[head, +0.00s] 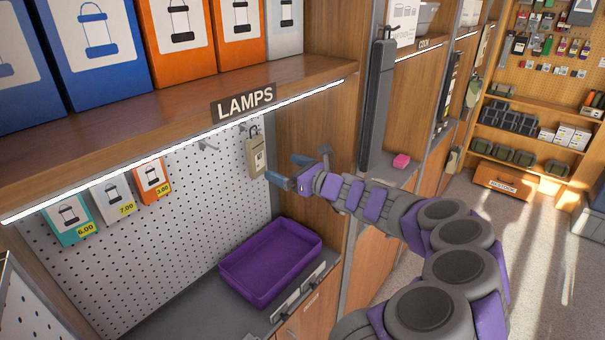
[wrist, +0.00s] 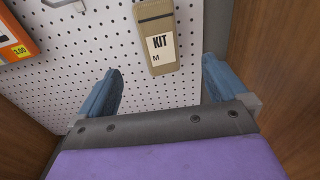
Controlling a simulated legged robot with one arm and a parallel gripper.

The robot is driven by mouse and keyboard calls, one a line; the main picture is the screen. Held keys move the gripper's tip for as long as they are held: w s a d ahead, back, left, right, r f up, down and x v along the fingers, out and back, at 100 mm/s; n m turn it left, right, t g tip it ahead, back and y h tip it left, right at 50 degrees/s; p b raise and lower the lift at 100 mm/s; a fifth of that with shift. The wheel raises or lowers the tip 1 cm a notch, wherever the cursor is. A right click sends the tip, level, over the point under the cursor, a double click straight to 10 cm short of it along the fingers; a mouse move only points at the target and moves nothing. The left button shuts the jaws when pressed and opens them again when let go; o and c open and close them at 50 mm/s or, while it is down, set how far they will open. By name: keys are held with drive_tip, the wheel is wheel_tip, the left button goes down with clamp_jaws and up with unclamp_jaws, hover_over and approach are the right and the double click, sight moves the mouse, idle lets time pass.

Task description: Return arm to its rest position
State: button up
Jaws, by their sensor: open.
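My gripper (head: 287,168) is open, with its blue fingers near the right end of the lamps bay. In the wrist view my gripper (wrist: 160,92) shows its two blue fingers wide apart with nothing between them. A tan kit pouch (head: 256,156) hangs on the pegboard just beyond the fingers. In the wrist view the pouch (wrist: 157,35), labelled "KIT M", hangs ahead of the gap and appears apart from both fingers. My arm reaches in from the lower right of the head view.
A purple tray (head: 270,263) sits on the counter below. A lamps shelf (head: 180,100) with boxes overhangs the pegboard (head: 150,235). Price-tagged lamp cards (head: 113,200) hang left. A wooden side panel (head: 305,130) stands close by my gripper. Open floor (head: 500,270) lies to the right.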

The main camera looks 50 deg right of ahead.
drive_tip(key=shift+s+d+r, duration=0.1)
drive_tip(key=shift+s+d, duration=0.05)
drive_tip(key=shift+s, duration=1.2)
drive_tip(key=shift+s+d, duration=0.15)
drive_tip(key=shift+s, duration=1.15)
